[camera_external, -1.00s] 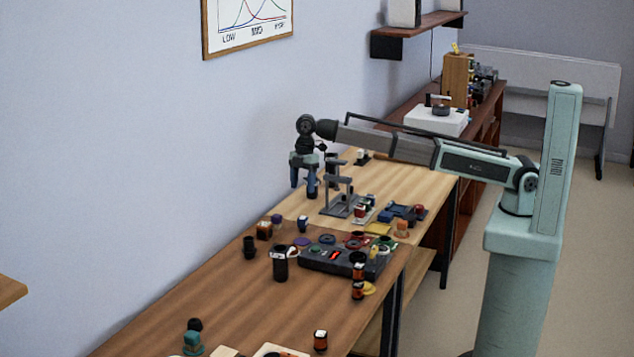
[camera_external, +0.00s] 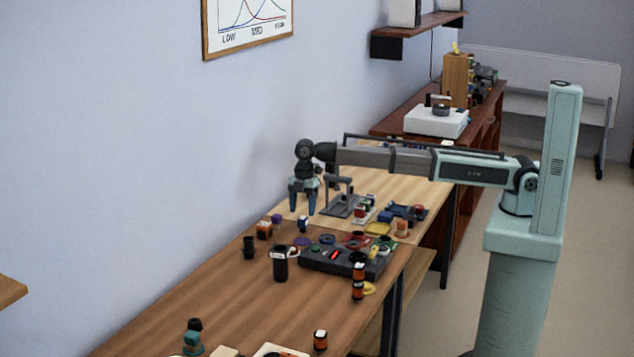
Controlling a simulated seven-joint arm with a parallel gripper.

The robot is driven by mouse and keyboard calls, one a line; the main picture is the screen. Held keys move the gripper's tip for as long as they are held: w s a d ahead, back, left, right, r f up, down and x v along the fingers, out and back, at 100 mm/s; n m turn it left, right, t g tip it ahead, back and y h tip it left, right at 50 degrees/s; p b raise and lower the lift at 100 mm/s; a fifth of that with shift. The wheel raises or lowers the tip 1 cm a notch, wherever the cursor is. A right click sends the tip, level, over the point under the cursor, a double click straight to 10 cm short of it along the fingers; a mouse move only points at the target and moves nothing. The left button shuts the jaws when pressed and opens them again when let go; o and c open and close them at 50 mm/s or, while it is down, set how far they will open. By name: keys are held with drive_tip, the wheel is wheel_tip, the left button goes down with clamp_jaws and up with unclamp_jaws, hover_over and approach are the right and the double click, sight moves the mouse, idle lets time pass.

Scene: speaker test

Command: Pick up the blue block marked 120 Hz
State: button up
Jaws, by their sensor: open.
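My gripper (camera_external: 302,209) is open and empty, pointing down above the pale wooden table. Its blue fingers are spread. A small dark blue block with a light top (camera_external: 303,225) sits on the table just below the fingertips in the picture; I cannot tell the exact height gap. Another blue block (camera_external: 385,217) lies further right, among parts by a dark tray. The markings are too small to read, so I cannot tell which block says 120 Hz.
A grey stand (camera_external: 342,206) rises close to the right of my gripper. Orange and purple small blocks (camera_external: 265,230) sit to the left. The brown tabletop at front left (camera_external: 215,300) is mostly clear.

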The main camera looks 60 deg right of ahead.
sight(303, 217)
drive_tip(key=shift+f, duration=2.65)
drive_tip(key=c, duration=1.1)
drive_tip(key=shift+o, duration=0.2)
